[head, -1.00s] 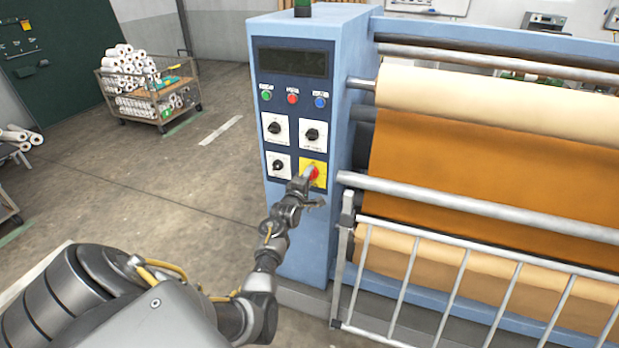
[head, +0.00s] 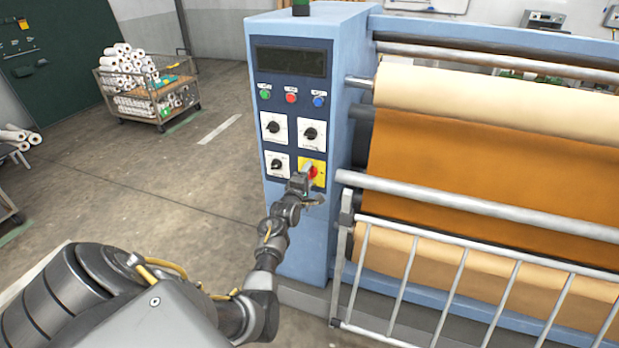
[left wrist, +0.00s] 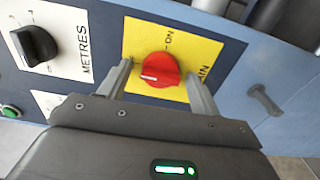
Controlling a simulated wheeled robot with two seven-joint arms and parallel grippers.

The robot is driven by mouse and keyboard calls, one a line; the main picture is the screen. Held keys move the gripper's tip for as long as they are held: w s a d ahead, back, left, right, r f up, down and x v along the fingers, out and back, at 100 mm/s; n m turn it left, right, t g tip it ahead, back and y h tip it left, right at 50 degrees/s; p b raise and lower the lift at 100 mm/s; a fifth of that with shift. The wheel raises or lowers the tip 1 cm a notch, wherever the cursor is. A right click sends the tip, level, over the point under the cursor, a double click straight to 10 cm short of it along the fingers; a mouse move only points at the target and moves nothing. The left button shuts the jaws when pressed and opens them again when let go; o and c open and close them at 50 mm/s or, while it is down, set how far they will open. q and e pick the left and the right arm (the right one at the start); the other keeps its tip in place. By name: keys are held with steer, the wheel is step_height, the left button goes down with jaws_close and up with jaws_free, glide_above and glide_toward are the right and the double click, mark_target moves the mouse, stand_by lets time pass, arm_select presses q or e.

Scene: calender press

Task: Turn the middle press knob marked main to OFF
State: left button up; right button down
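The main knob is a red rotary knob (left wrist: 160,69) on a yellow plate (left wrist: 205,50), at the lower right of the press's control panel. It also shows in the head view (head: 313,173), partly covered by my gripper. In the left wrist view its white mark is on the left part of its face; "ON" is printed above it and part of "MAIN" to its right. My left gripper (head: 304,176) is open in front of the plate. In the left wrist view its fingers (left wrist: 158,74) stand either side of the knob, with visible gaps. My right gripper is not in view.
Black knobs on white plates, one marked METRES (left wrist: 36,45), sit close by on the panel. Green, red and blue buttons (head: 291,98) are above. A metal guard rail (head: 460,262) and rollers are to the right. The floor at left is open, with a cart (head: 150,90) farther back.

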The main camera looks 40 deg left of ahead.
arm_select(q)
steer(key=shift+s, duration=0.1)
steer(key=b+v, duration=0.1)
steer(key=v, duration=0.9)
steer(key=shift+s+b, duration=0.3)
steer(key=shift+d, duration=0.15)
